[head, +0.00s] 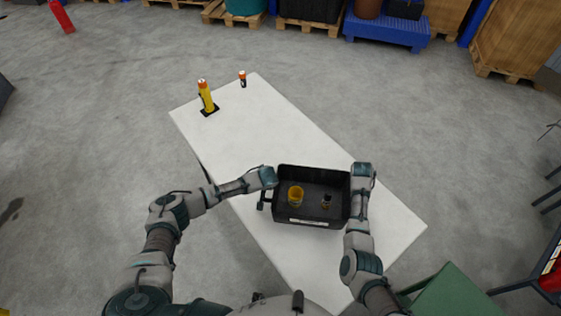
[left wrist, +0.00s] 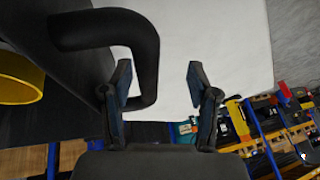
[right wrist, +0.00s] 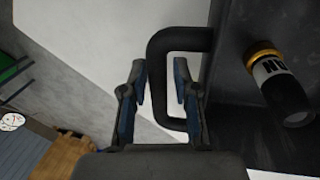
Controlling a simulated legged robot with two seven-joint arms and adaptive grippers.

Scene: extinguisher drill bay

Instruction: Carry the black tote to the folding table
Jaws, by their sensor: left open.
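The black tote (head: 313,216) sits on the white folding table (head: 255,130), toward its near end. It holds a yellow cup-like item (head: 295,196) and a small dark cylinder with a pale label (head: 326,201). My left gripper (left wrist: 160,82) is open around the tote's left handle (left wrist: 148,50), fingers apart on either side of its bar. My right gripper (right wrist: 161,84) has its fingers on either side of the right handle (right wrist: 175,38). Its fingers are closer together, and whether they press on the bar is unclear. In the head view both wrists hide the fingertips.
A yellow cylinder on a black base (head: 207,98) and a small orange-topped item (head: 242,79) stand on the table's far end. The middle of the table is clear. A green box (head: 450,293) stands at the lower right. Pallets and a blue stand (head: 388,30) line the back.

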